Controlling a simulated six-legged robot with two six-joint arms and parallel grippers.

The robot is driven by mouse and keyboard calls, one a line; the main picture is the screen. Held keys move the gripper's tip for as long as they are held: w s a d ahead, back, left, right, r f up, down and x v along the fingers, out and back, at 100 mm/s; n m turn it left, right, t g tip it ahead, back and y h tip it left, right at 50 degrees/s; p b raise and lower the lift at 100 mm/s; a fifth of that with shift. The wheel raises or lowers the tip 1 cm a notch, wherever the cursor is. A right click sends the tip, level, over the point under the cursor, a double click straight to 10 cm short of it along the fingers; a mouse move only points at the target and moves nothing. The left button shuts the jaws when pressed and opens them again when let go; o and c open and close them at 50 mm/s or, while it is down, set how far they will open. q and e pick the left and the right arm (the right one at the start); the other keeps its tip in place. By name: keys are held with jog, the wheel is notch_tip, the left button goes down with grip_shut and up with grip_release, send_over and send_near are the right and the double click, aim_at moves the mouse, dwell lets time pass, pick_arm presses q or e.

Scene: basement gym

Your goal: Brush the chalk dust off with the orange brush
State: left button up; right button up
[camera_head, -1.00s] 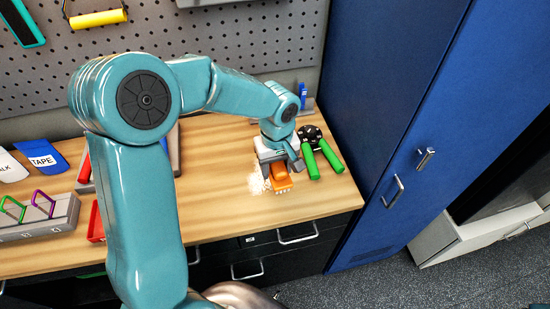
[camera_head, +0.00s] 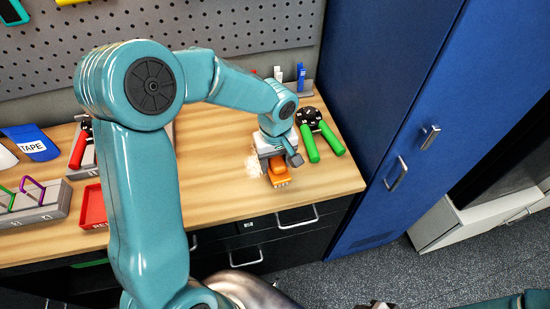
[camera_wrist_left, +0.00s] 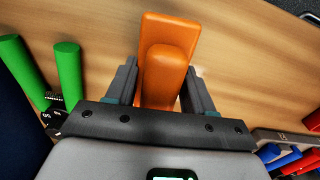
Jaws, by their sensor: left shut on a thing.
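The orange brush (camera_head: 278,175) is at the right end of the wooden workbench, low over or on its top; contact cannot be told. My left gripper (camera_head: 274,158) is shut on it. In the left wrist view the brush's orange body (camera_wrist_left: 165,45) is between the two dark fingers of the left gripper (camera_wrist_left: 160,85). Pale chalk dust (camera_head: 254,164) lies on the wood just left of the brush. The bristles and any dust under the brush are hidden. A grey piece at the bottom edge may be my right gripper (camera_head: 376,305); its jaws do not show clearly.
A black round-headed tool with green handles (camera_head: 310,145) lies just right of the brush. A red tray (camera_head: 92,207), a rack (camera_head: 35,205) and a blue TAPE pouch (camera_head: 35,142) are at the left. A blue locker (camera_head: 385,100) borders the bench at right.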

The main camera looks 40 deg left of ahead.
pick_arm(q)
jog(key=shift+f+b, duration=1)
jog(key=shift+b, duration=0.1)
dwell(0.4)
jog(key=shift+r, duration=0.1)
